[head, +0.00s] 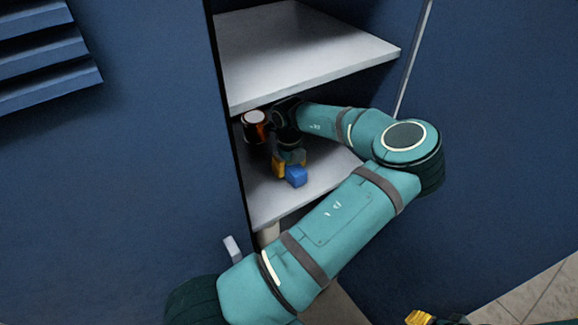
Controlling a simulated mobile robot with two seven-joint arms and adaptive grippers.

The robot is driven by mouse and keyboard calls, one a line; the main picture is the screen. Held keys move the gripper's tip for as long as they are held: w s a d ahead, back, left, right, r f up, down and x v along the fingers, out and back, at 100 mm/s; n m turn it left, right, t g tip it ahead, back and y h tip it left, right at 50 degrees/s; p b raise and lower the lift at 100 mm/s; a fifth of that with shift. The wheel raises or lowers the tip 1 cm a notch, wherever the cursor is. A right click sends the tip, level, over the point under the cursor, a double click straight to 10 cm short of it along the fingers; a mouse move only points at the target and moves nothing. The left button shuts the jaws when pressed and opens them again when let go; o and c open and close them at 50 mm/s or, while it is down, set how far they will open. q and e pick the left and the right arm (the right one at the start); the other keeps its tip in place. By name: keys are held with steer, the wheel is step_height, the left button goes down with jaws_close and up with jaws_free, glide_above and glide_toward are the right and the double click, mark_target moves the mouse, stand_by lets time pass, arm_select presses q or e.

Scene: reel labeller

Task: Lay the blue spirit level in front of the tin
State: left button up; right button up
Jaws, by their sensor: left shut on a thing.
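The blue spirit level (297,177) shows as a short blue block at the middle shelf, its far part hidden by my gripper. My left gripper (286,169), with a yellow fingertip on its left side, is shut on it. I cannot tell whether the level touches the shelf. The tin (254,120), with a pale top and a dark and orange side, stands behind and to the left of the gripper, partly hidden by the wrist. Only yellow fingertips of my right gripper (419,318) show at the bottom edge.
The middle shelf (262,208) has bare room in front of the level. An upper shelf (300,50) hangs close above my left forearm. Blue cabinet walls (140,150) bound the opening on both sides. A pale cylinder (268,235) stands below the middle shelf.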

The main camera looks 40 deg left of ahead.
arm_select(q)
steer(key=shift+f, duration=0.5)
steer(key=o, duration=1.4)
steer(key=shift+c, duration=0.2)
steer(key=shift+r, duration=3.8)
